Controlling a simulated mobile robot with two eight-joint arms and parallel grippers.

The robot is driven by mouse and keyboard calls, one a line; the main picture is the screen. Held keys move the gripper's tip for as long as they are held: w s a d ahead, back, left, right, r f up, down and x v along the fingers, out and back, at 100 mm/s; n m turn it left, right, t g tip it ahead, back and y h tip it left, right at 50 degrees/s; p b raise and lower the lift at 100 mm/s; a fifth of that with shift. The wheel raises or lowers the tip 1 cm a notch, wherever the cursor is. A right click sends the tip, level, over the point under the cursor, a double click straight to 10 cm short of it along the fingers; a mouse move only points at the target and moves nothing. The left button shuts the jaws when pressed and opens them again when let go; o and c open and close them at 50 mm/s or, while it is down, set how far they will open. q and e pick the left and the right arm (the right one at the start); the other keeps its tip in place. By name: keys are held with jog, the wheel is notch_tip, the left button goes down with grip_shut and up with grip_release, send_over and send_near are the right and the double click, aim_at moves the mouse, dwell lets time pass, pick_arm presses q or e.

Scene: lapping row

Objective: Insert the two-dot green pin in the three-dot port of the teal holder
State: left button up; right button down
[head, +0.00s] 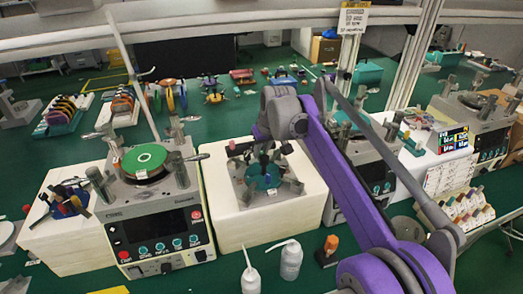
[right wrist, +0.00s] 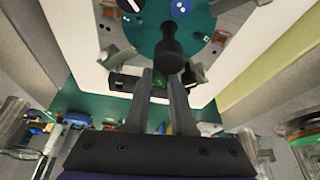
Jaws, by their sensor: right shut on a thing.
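The teal holder (head: 262,178) is a round disc on a grey fixture atop a white block, in the middle of the head view. It also shows at the top of the right wrist view (right wrist: 145,35), with white-dotted marks near the upper edge. My right gripper (right wrist: 162,75) is above the holder's near side, shut on a dark, round-ended pin (right wrist: 170,50) at its fingertips. The three-dot port cannot be singled out. My left gripper is not in view.
Metal posts and clamps ring the holder. A lapping machine (head: 155,225) with a green disc stands to its left, another machine (head: 375,170) to its right. White bottles (head: 291,260) and an orange-topped item (head: 331,245) stand in front.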

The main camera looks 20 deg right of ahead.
dwell(0.3)
jog(key=shift+f+b, duration=0.35)
jog(key=shift+f, duration=0.7)
jog(key=shift+r, duration=0.15)
jog(key=shift+r+p, duration=0.65)
jog(key=shift+p, duration=0.05)
jog(key=shift+p, duration=0.5)
dwell(1.6)
jog(key=shift+f+b, duration=0.4)
jog(key=shift+f, duration=0.35)
jog(key=c, duration=0.7)
grip_release()
